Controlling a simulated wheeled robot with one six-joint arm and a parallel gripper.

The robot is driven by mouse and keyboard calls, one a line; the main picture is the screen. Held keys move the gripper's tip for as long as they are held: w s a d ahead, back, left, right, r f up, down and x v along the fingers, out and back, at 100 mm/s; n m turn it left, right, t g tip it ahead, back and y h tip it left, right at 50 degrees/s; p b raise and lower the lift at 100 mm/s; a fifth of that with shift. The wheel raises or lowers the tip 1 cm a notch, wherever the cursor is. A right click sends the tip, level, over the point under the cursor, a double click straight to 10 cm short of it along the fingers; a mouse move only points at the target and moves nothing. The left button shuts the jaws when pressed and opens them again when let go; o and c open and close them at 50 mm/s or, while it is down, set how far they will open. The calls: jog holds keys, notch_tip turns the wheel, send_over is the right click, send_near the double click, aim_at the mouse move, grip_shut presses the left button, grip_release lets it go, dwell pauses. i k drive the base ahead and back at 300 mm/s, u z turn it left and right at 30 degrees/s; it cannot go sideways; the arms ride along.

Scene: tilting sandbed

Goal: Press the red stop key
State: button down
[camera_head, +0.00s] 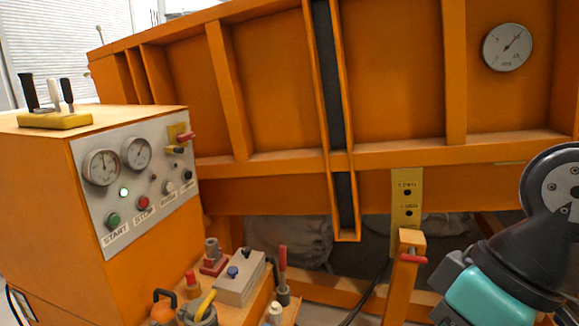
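The red stop key (143,202) is a small round red button on the grey control panel (122,238) of the orange cabinet at left. The label STOP stands below it. The green start key (113,220) is to its left, over the label START.
Two gauges (101,167) and more knobs share the panel. Levers on a yellow base (54,120) stand on the cabinet. A low bench with a grey box (240,280) and several fittings, and an orange post (404,275), stand between panel and arm. The orange sandbed (390,80) rises behind.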

aim_at(144, 201)
jog(key=u, duration=0.5)
jog(key=k, duration=0.6)
jog(key=u, duration=1.2)
jog(key=i, duration=1.25)
jog(key=z, duration=0.85)
jog(key=i, duration=0.3)
jog(key=z, duration=0.2)
